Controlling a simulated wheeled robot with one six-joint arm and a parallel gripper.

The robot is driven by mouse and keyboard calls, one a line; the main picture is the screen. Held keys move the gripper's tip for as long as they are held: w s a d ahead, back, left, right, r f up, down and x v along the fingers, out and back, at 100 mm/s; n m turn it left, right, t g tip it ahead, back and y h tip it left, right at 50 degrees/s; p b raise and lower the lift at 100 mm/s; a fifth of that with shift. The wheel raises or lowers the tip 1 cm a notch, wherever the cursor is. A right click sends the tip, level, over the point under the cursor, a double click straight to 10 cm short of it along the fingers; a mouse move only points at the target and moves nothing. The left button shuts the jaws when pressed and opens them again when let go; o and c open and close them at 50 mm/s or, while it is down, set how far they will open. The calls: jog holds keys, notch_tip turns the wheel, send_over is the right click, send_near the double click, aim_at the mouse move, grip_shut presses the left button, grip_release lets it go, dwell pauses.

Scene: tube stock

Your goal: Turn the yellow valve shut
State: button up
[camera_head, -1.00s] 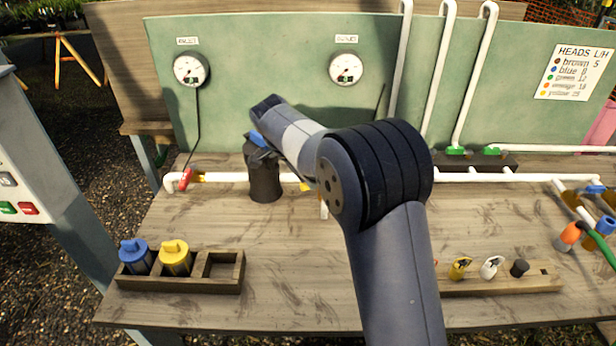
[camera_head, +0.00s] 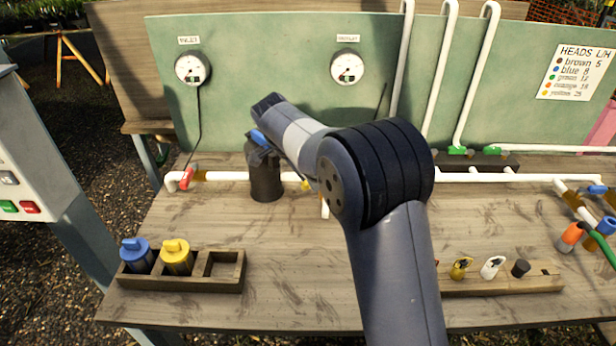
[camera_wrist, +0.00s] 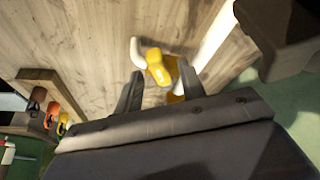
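The yellow valve (camera_wrist: 158,66) shows in the wrist view, with its handle between and a little beyond my fingertips. My gripper (camera_wrist: 157,82) is open, one finger on each side of the handle, with gaps visible; I cannot tell whether either finger touches it. In the head view only a small yellow part of the valve (camera_head: 305,185) shows on the white pipe (camera_head: 225,176), right of the dark cylinder. My forearm hides the rest of the valve and my fingers there. How far the handle is turned is unclear.
The dark cylinder (camera_head: 265,183) stands close left of the valve. A red valve (camera_head: 187,178) is at the pipe's left end. Two gauges (camera_head: 192,68) (camera_head: 347,67) hang on the green board. A tray (camera_head: 225,284) and a rack (camera_head: 500,284) stand in front; bare bench lies between.

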jog(key=v, duration=1)
jog(key=shift+r, duration=0.35)
jog(key=shift+c, duration=0.4)
